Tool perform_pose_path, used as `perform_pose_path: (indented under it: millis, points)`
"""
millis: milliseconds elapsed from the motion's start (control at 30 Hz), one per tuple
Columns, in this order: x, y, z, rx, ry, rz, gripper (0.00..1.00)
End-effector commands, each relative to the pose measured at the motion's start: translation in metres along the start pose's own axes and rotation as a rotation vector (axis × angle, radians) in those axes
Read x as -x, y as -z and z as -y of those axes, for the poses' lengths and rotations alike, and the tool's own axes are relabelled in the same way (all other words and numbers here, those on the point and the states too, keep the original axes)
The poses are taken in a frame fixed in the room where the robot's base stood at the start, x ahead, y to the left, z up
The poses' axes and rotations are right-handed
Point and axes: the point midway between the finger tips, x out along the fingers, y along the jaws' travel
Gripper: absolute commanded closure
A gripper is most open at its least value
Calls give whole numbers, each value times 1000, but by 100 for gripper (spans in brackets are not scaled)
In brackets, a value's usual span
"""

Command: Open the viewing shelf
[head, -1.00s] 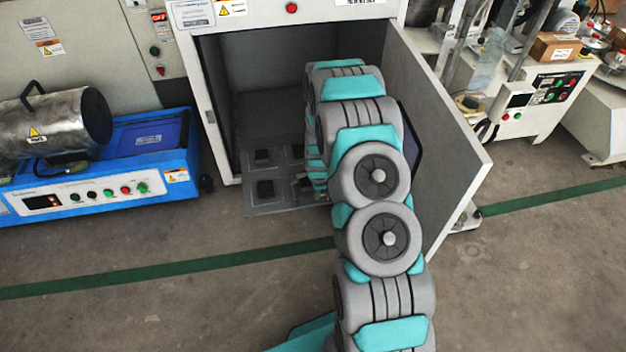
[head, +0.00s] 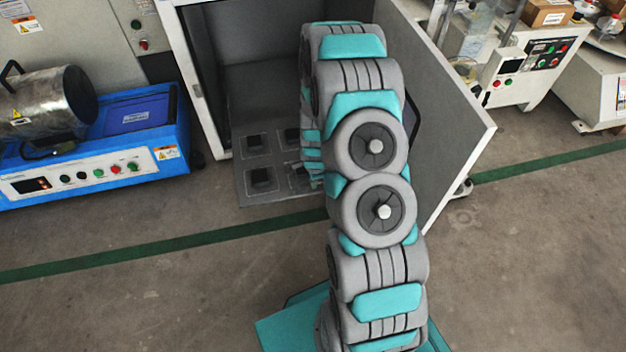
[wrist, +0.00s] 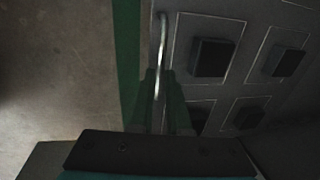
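The viewing shelf (head: 248,196) is a grey plate with several black blocks, low in the open white cabinet. It sticks out of the cabinet's front over the floor. In the wrist view the shelf (wrist: 245,20) fills the right side, and its thin metal handle (wrist: 161,50) runs along its front edge. My gripper (wrist: 163,85) is at the handle, with its dark fingers close together around the handle's near part. The fingertips are dim. In the head view my arm hides the gripper and the shelf's right part.
The cabinet door (head: 440,110) stands wide open to the right of my arm. A blue machine (head: 90,150) with a metal cylinder stands at left. White equipment (head: 535,65) stands at right. The floor in front, crossed by a green line (head: 130,253), is clear.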

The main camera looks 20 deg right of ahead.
Motion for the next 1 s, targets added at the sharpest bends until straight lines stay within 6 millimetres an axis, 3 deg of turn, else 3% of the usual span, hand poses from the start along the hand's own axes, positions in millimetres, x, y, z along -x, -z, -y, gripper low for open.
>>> perform_pose_path:
  millis: [33, 200, 667, 1000]
  points:
    - [0, 0, 0, 0, 0, 0, 78]
    - [0, 0, 0, 0, 0, 0, 59]
    - [8, 0, 1, 0, 1, 0, 59]
    - [47, 0, 1, -1, 3, -1, 59]
